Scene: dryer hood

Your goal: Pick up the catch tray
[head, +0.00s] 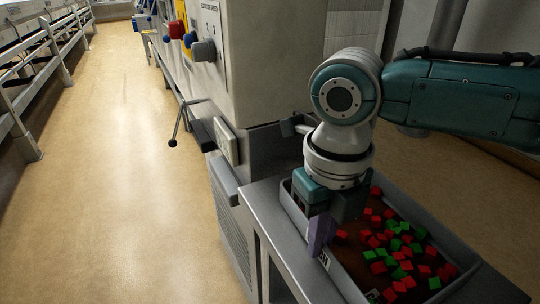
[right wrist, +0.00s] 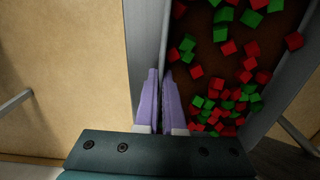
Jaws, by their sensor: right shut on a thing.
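The catch tray (head: 352,258) is a long grey open box with a brown floor, holding many small red and green cubes. It sits on a grey metal stand at the lower right of the head view. In the right wrist view the tray (right wrist: 205,62) fills the upper right. My right gripper (head: 319,242) points down at the tray's left long wall, near a white label. Its purple fingers (right wrist: 159,78) are closed on that wall, one on each side. The gripper hides part of the wall. My left gripper is not in view.
A grey machine cabinet (head: 265,75) with red, blue and grey knobs stands behind the tray. The stand's grey top edge (head: 265,200) runs along the tray's left. Open tan floor (head: 130,180) lies to the left, with metal rails (head: 40,85) beyond.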

